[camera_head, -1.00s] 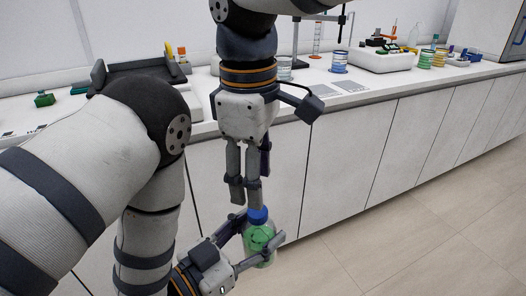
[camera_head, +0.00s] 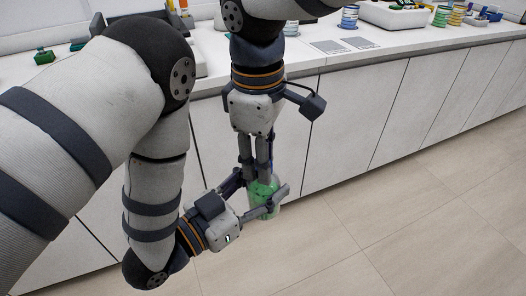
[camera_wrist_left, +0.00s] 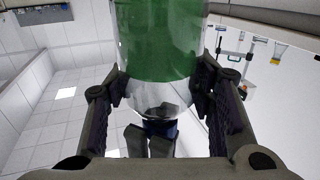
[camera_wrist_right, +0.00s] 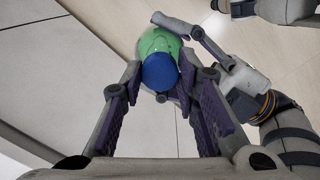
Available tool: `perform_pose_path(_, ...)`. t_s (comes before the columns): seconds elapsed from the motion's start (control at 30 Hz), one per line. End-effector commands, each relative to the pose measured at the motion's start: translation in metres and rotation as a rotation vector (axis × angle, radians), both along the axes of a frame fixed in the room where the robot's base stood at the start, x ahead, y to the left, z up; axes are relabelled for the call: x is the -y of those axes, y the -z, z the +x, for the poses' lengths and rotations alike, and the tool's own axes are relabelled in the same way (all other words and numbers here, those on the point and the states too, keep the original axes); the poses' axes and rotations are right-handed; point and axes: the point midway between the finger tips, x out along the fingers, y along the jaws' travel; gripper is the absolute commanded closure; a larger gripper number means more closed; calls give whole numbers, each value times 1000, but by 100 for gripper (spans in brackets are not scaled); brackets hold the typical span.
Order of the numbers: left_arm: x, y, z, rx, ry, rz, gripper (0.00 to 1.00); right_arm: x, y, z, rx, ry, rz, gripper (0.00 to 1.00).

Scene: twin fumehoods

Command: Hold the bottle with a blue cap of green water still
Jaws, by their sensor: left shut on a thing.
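The bottle of green water (camera_head: 264,190) is upright in front of the cabinets, below counter height. My left gripper (camera_head: 262,194) is shut around its body from the side; the bottle also shows in the left wrist view (camera_wrist_left: 160,45). My right gripper (camera_head: 254,172) points down from above, its fingers at the bottle's top. In the right wrist view the blue cap (camera_wrist_right: 160,72) lies between the right fingertips (camera_wrist_right: 164,78), which stand apart and look open. I cannot tell whether they touch the cap. In the head view the right fingers hide the cap.
The white counter (camera_head: 400,52) runs along the back with cabinet doors (camera_head: 340,115) below it. Blue-striped glassware (camera_head: 349,17) and a white tray (camera_head: 393,14) stand on it. The tiled floor (camera_head: 400,220) to the right is clear.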

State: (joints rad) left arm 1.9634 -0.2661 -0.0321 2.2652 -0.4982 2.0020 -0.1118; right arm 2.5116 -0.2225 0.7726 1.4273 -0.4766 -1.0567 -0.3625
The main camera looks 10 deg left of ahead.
Motion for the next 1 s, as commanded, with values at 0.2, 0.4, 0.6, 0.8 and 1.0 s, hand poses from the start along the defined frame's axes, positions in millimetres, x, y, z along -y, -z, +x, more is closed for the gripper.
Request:
perform_pose_path(0.2,0,-1,0,2,0,-1,100,0,-1,0,2,0,0,100)
perform_pose_path(0.4,0,-1,0,2,0,-1,100,0,-1,0,1,0,1,49)
perform_pose_path(0.6,0,-1,0,2,0,-1,100,0,-1,0,1,0,1,49)
perform_pose_path(0.8,0,-1,0,2,0,-1,100,-1,-26,0,5,2,2,49)
perform_pose_path(1.0,0,-1,0,2,0,-1,100,-2,-74,-1,7,1,2,49)
